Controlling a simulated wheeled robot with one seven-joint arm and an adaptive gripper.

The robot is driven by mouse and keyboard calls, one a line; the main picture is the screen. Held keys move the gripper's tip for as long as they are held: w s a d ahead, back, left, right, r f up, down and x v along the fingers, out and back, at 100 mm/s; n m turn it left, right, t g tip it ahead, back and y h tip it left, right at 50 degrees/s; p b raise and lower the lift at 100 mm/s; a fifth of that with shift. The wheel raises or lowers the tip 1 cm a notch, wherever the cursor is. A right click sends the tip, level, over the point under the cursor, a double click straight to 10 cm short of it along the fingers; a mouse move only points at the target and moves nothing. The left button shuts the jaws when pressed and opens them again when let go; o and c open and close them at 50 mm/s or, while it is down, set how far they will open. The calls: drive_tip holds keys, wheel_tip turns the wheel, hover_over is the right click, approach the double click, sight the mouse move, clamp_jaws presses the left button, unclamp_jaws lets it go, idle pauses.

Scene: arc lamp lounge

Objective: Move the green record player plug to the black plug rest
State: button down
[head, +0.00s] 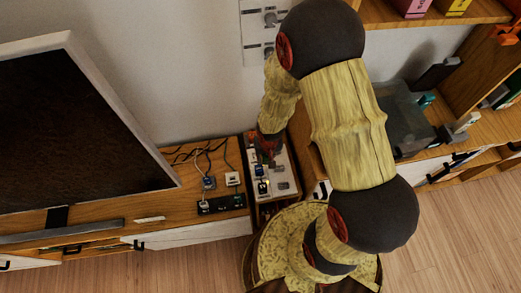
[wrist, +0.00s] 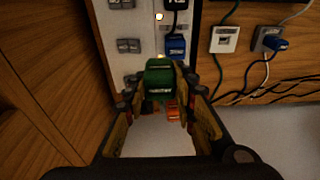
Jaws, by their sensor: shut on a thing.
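My gripper (wrist: 160,108) is shut on the green plug (wrist: 159,76), which sits between its fingers in the wrist view. The plug is over the white power strip (wrist: 140,66); I cannot tell whether it is seated in a socket or clear of it. In the head view my gripper (head: 268,152) is over the far end of the strip (head: 283,170), and the green plug is not clearly visible. The black plug rest (head: 222,204) lies on the wooden cabinet, left of the strip, and is out of the wrist view.
A blue plug (wrist: 175,47) stands in the strip beside the green one. A white plug (head: 232,179) and a grey-blue plug (head: 208,183) with cords sit behind the rest. A large dark screen (head: 80,125) stands at left. A wooden wall (wrist: 40,90) flanks the strip.

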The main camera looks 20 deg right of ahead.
drive_tip(key=s+r, duration=0.2)
drive_tip(key=s, duration=0.3)
drive_tip(key=w+d+f, duration=0.1)
drive_tip(key=w+d, duration=0.3)
drive_tip(key=w, duration=0.6)
drive_tip(key=w+d+f, duration=0.2)
drive_tip(key=w+d, duration=0.3)
drive_tip(key=w, duration=0.5)
drive_tip(key=shift+f, duration=0.15)
drive_tip(key=shift+d, duration=0.1)
drive_tip(key=shift+f, duration=0.1)
drive_tip(key=shift+f+b, duration=1.6)
drive_tip(key=shift+f, duration=1.2)
drive_tip(key=shift+f+b, duration=1)
drive_tip(key=shift+f, duration=0.6)
